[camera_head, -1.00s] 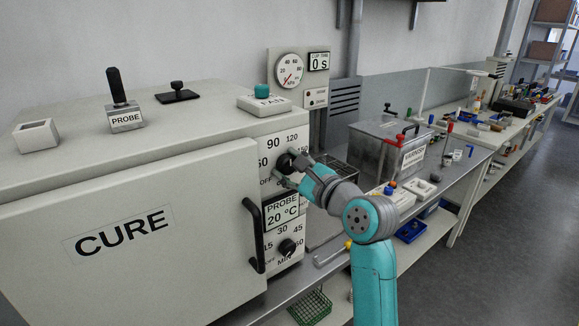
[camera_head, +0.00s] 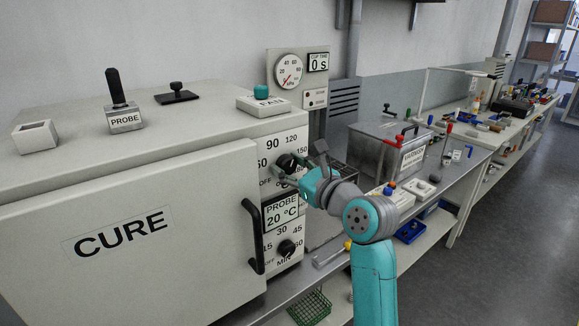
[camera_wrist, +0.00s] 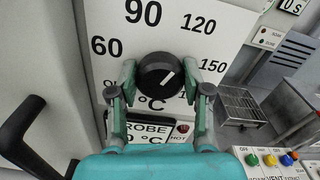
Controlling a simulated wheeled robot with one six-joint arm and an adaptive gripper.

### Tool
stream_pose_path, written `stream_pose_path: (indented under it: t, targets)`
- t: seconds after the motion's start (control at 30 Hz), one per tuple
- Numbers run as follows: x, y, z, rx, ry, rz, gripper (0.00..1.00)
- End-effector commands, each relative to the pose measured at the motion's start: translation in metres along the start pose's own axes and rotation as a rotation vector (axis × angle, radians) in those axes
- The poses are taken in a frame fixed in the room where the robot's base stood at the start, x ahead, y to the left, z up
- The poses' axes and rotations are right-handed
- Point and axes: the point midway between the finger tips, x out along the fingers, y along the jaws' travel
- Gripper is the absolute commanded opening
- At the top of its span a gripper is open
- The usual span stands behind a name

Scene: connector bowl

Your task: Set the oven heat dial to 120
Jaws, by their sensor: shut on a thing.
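The heat dial is a round black knob (camera_wrist: 157,75) on the white front panel of the oven marked CURE (camera_head: 120,225). In the wrist view its white mark slants up and right, roughly toward the 120 label (camera_wrist: 198,24). The labels 60, 90 and 150 also show around it. My gripper (camera_wrist: 160,79) is shut on the dial, with one finger at each side. In the head view my gripper (camera_head: 292,172) is at the panel and partly covers the dial.
Below the dial are a PROBE display (camera_head: 282,212) reading 20 °C and a minutes dial (camera_head: 287,248). The black oven door handle (camera_head: 253,237) stands out left of my gripper. A steel box (camera_head: 385,145) sits on the bench to the right.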

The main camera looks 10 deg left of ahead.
Motion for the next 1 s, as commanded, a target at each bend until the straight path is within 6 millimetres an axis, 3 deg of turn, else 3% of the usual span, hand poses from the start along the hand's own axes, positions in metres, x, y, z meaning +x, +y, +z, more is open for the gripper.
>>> stream_pose_path:
  t: [0.27, 0.3, 0.4, 0.77, 1.0]
  targets:
    - [0.0, 0.0, -0.003, 0.001, 0.006, 0.001, 0.14]
    - [0.0, 0.0, -0.003, 0.001, 0.006, 0.001, 0.54]
    - [0.0, 0.0, -0.002, 0.001, 0.004, 0.001, 0.74]
    - [-0.003, 0.0, -0.001, 0.0, 0.001, 0.0, 0.74]
    - [-0.036, -0.001, -0.001, -0.001, 0.001, -0.003, 0.74]
